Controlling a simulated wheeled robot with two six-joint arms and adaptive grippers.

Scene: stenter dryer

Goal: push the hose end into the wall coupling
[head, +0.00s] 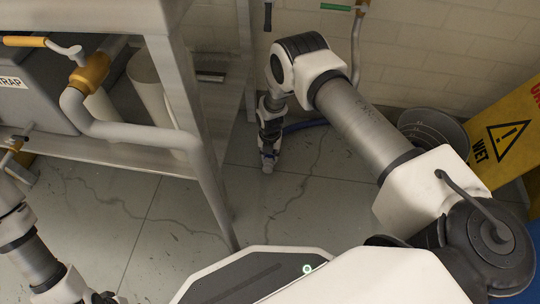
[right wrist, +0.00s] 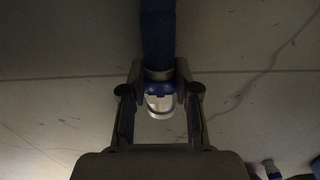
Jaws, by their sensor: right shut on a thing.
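My right gripper (head: 268,162) points down near the floor, close to the wall and right of the metal frame's leg. In the right wrist view, its two fingers (right wrist: 158,80) are closed around the hose end (right wrist: 159,101), which has a blue collar and a pale shiny tip. The blue hose (right wrist: 157,35) runs away from the fingers toward the top of that view. In the head view the hose (head: 305,126) shows behind the gripper by the wall. I cannot identify the wall coupling. My left arm enters at lower left; its gripper does not show clearly.
A metal frame (head: 184,95) with a grey box (head: 40,85) and a bent pipe (head: 120,130) stands at left. A green-handled valve (head: 336,7) is on the wall pipe. A yellow wet-floor sign (head: 505,130) stands at right. The cracked floor (head: 290,195) is clear in the middle.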

